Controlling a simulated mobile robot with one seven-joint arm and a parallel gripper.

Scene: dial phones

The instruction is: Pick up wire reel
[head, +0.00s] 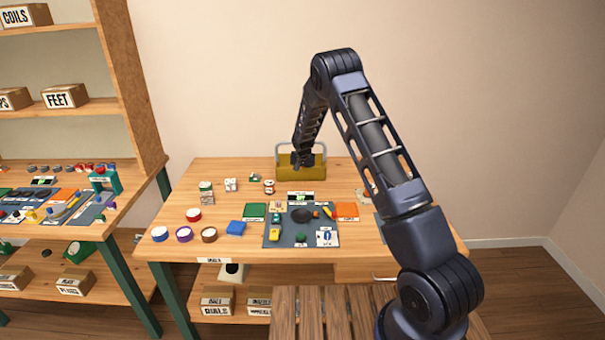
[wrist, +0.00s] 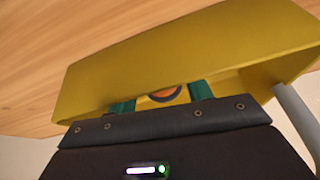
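My gripper (head: 308,160) is at the yellow tote (head: 290,174) with a grey handle, at the back of the table. In the wrist view its two green fingers (wrist: 162,98) are apart and reach past the near edge of the yellow tote (wrist: 190,58). A round dark thing with an orange ring (wrist: 167,94) shows between the fingers, partly hidden by the tote and my gripper. It may be a wire reel, but I cannot tell. Round reel-like things, red (head: 194,215), blue (head: 160,234), purple (head: 184,234) and brown (head: 209,235), lie at the table's front left.
A dark mat (head: 272,238) with small parts lies mid-table, with a green card (head: 254,210) and an orange card (head: 346,210) beside it. Small items stand behind it. A shelf unit (head: 140,80) stands left.

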